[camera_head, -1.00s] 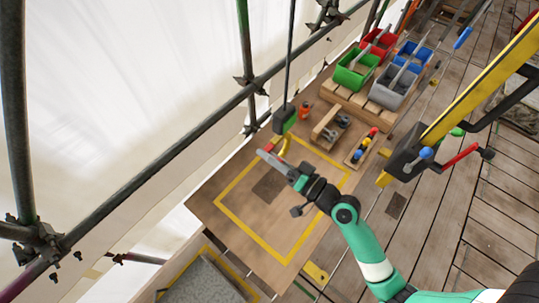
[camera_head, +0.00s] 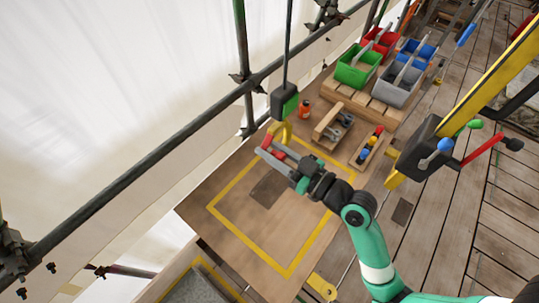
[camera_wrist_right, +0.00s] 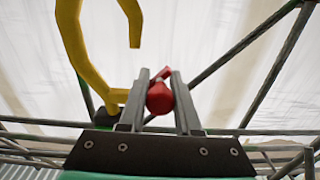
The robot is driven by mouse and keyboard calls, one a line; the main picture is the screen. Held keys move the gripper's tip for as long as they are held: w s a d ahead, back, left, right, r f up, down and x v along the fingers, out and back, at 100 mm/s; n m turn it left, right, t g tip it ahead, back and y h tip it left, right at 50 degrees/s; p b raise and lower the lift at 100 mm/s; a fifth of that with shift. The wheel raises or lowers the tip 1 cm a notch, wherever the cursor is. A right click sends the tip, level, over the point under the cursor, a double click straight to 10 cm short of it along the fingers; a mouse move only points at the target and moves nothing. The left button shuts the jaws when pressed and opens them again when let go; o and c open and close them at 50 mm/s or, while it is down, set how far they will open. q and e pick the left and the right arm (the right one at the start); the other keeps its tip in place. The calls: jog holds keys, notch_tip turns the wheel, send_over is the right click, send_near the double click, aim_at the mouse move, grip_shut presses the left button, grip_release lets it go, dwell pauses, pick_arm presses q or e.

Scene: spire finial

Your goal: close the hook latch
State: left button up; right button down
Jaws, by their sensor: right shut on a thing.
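A yellow hook (camera_head: 285,133) hangs below a green and black block (camera_head: 284,101) over the far corner of the wooden board. In the right wrist view the hook (camera_wrist_right: 85,55) curves up at the left, with a gap between its tip and its lower stub. A red latch (camera_wrist_right: 159,98) sits just right of that stub; it is small in the head view. My right gripper (camera_head: 265,149) reaches it from the lower right. In the wrist view its two grey fingers (camera_wrist_right: 159,74) are shut on the red latch. The latch's joint to the hook is partly hidden. My left gripper is not in view.
The board (camera_head: 224,190) carries a yellow outline and a dark square (camera_head: 269,188). Green (camera_head: 357,68) and other bins stand further back. Scaffold poles pass at left.

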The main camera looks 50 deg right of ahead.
jog(key=n+b, duration=0.1)
jog(key=f+n+b, duration=0.1)
jog(key=n, duration=0.1)
jog(key=shift+d, duration=0.35)
jog(key=shift+d+f+n+b, duration=0.1)
jog(key=shift+d+n+b, duration=0.25)
jog(key=shift+n, duration=0.7)
jog(key=shift+d+r+n+b, duration=0.1)
jog(key=shift+d+n+b, duration=0.2)
jog(key=shift+n, duration=0.8)
jog(key=shift+d+f+n+b, duration=0.1)
jog(key=shift+d+n+b, duration=0.25)
jog(key=shift+n, duration=0.7)
jog(key=c, duration=0.6)
grip_release()
jog(key=shift+w, duration=0.1)
